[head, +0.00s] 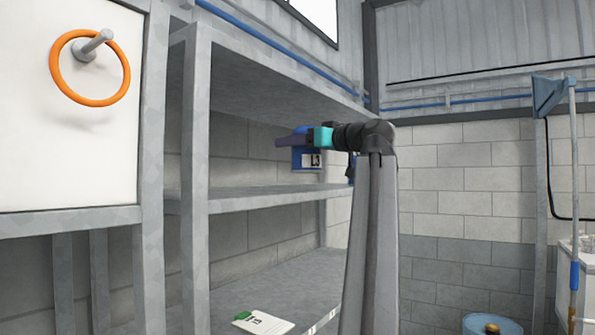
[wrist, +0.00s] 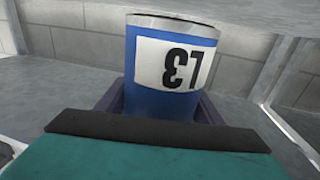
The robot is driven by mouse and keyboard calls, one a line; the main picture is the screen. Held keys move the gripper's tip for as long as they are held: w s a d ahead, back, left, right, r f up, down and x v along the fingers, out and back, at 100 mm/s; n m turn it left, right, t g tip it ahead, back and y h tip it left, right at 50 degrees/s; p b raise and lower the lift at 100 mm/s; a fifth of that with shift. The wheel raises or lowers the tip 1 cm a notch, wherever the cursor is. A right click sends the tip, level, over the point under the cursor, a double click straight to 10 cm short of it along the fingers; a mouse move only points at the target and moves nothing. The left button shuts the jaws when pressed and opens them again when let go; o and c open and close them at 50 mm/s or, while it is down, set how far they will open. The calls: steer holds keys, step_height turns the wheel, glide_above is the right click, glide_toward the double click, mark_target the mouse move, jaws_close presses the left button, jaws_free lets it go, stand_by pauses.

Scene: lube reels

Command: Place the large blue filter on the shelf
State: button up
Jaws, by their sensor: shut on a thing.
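The large blue filter (head: 299,160) has a white label with dark characters and is in my gripper (head: 292,140), beside the grey shelf rack. In the head view it shows in front of the gap between the middle shelf board (head: 262,199) and the top board (head: 280,84), with its lower edge above the middle board. In the wrist view the filter (wrist: 145,75) stands between my purple jaws, which are shut around it. The teal gripper body hides its near lower part there. I cannot tell how far into the rack it is.
A rack upright (head: 195,170) stands to the left. A white card with a green mark (head: 262,322) lies on the lower board (head: 300,285). The visible middle board looks clear. An orange ring (head: 57,70) hangs on a peg at upper left. A blue drum (head: 490,325) stands at lower right.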

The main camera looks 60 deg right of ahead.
steer(key=w+d+p, duration=0.2)
steer(key=w+d, duration=0.2)
steer(key=d, duration=0.4)
steer(key=shift+w+f, duration=0.2)
steer(key=shift+f, duration=0.2)
steer(key=shift+d, duration=0.1)
steer(key=shift+w+d+f+p, duration=0.15)
steer(key=shift+d+f+p, duration=0.1)
steer(key=shift+f+p, duration=0.55)
steer(key=shift+w+d+f+p, duration=0.2)
steer(key=shift+f+p, duration=0.35)
steer(key=shift+f, duration=0.45)
steer(key=shift+f, duration=0.15)
steer(key=o, duration=1.4)
